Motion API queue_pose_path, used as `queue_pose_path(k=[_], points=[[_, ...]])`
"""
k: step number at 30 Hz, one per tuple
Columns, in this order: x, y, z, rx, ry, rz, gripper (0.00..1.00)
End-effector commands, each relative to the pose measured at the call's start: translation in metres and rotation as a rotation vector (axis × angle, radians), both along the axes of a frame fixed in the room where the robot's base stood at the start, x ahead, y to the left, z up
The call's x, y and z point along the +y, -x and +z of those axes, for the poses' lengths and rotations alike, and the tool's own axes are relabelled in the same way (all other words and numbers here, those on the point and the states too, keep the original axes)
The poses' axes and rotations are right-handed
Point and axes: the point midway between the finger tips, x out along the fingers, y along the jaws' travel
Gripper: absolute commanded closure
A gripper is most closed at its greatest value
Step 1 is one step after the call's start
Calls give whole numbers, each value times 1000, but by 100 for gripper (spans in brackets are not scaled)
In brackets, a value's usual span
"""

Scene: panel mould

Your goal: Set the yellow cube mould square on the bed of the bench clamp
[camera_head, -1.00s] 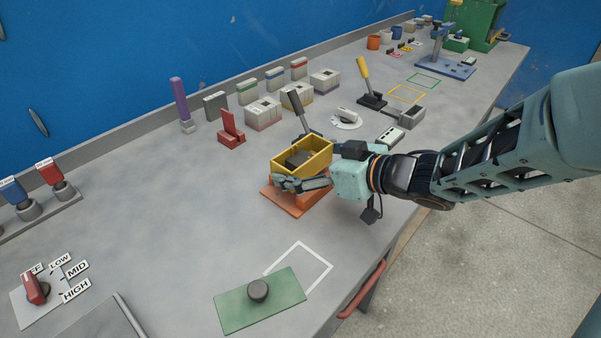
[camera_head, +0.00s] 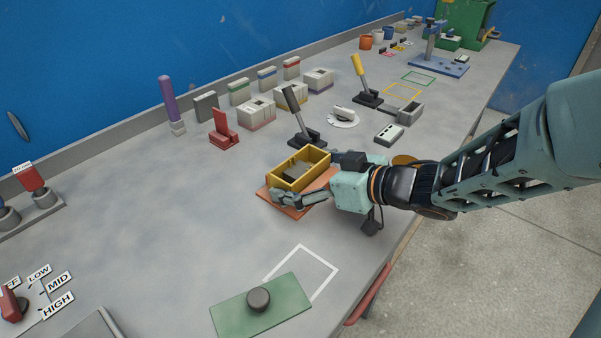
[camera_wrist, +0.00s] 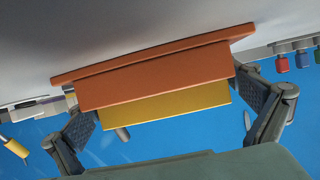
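The yellow cube mould (camera_head: 286,183) is an open-topped box with something grey inside. It is at or just above an orange block on a wider plate (camera_head: 302,209), which looks like the clamp bed. In the wrist view the mould (camera_wrist: 165,112) shows below the orange block (camera_wrist: 155,80), their edges nearly parallel. I cannot tell whether they touch. My gripper (camera_head: 318,178) reaches in from the right, one finger on the mould's near side. In the wrist view its finger pads (camera_wrist: 168,112) stand close against both ends of the mould, apparently shut on it.
A black-handled lever (camera_head: 293,108) stands just behind the mould. A red bracket (camera_head: 222,132) and pale blocks (camera_head: 257,116) are farther back. A green plate with a dark knob (camera_head: 258,299) lies in front.

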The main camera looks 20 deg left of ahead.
Motion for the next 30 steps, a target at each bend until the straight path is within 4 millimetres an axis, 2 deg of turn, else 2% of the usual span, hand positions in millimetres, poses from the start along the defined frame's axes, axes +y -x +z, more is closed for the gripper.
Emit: queue_pose_path(k=[8,11,21,25,30], points=[[-4,0,6,-2,0,-1,0],[-17,3,14,-3,1,-4,0],[-81,22,42,-1,0,-6,0],[-97,27,47,-1,1,-3,0],[-106,31,50,-1,0,0,0]])
